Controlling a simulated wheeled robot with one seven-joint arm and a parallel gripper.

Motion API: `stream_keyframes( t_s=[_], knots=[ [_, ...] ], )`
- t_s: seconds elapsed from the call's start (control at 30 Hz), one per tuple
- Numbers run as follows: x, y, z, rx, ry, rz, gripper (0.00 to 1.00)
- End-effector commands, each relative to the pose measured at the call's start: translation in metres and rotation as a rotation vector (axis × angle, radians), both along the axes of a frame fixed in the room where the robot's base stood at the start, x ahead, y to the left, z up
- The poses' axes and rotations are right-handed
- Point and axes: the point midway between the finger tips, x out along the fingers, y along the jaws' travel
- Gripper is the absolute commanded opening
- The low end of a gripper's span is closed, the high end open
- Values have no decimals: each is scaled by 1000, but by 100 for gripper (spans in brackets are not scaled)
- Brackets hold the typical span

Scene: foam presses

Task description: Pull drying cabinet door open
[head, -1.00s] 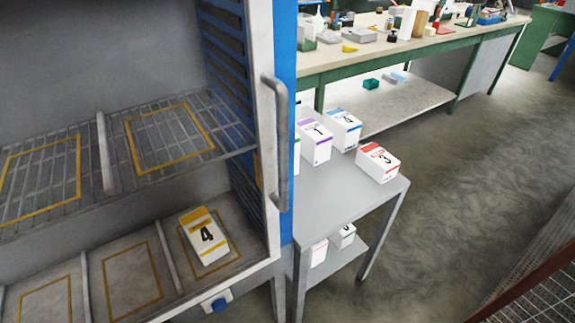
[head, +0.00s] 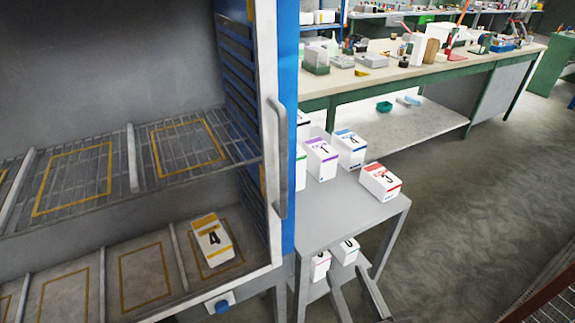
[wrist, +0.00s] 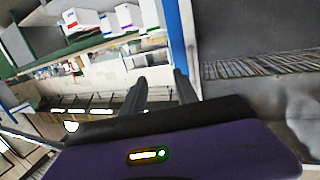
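The drying cabinet (head: 288,60) fills the left of the head view, with blue side, pale front frame and wire shelf. Its grey vertical handle (head: 279,160) is on the frame's right edge. The interior shows clearly; I cannot tell whether a clear door panel covers it. My gripper (head: 348,268) shows low in the head view, right of and below the handle, apart from it. Its two grey fingers are spread and empty. They also show in the wrist view (wrist: 161,77), beside a blue cabinet post (wrist: 178,35). The handle is not clear there.
A grey side table (head: 345,215) stands right of the cabinet with white boxes, including a red-marked one (head: 381,182). A yellow-marked box (head: 212,241) lies inside the cabinet. A long green workbench (head: 400,77) stands behind. Floor at the right is open.

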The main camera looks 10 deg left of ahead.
Motion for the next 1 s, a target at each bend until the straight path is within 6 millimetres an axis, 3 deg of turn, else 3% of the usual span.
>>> stream_keyframes(
  t_s=[0.03, 0.2, 0.4, 0.67, 1.0],
  knots=[
    [15, 16, 23, 7, -24, 21, 36],
    [47, 56, 75, 19, -57, 71, 36],
    [64, 84, 115, 29, -77, 103, 36],
    [80, 96, 125, 30, -79, 111, 36],
    [126, 115, 125, 30, -79, 110, 36]
  ],
)
